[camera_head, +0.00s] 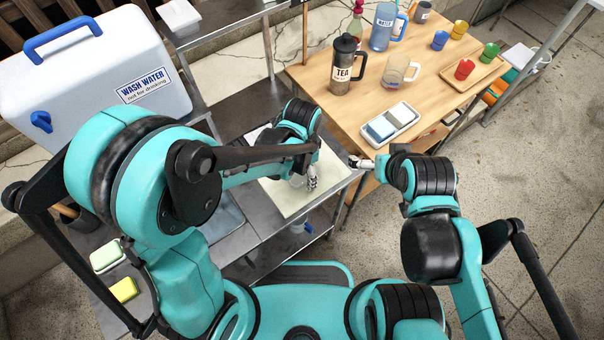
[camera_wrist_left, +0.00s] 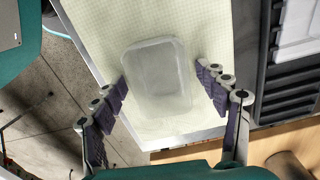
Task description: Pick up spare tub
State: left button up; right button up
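A clear, whitish tub (camera_wrist_left: 158,80) with rounded corners rests on a pale gridded mat (camera_wrist_left: 112,22) in the left wrist view. My left gripper (camera_wrist_left: 162,84) is open, with one finger on each side of the tub; a gap shows on the right, and the left finger is close to the tub's wall. In the head view my left gripper (camera_head: 312,180) is over the pale mat (camera_head: 285,203) on the metal cart, and the tub is mostly hidden by my arm. My right gripper (camera_head: 361,162) is at the wooden table's near edge, its fingers too small to judge.
The wooden table (camera_head: 335,105) holds a tea jug (camera_head: 344,70), a water pitcher (camera_head: 383,28), a glass mug (camera_head: 398,78), a sponge tray (camera_head: 403,116) and coloured cups. A wash water cooler (camera_head: 90,85) stands left. Another white tub (camera_head: 180,17) sits on the upper shelf.

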pick_arm(q)
jog(key=c, duration=0.7)
jog(key=shift+r, duration=0.15)
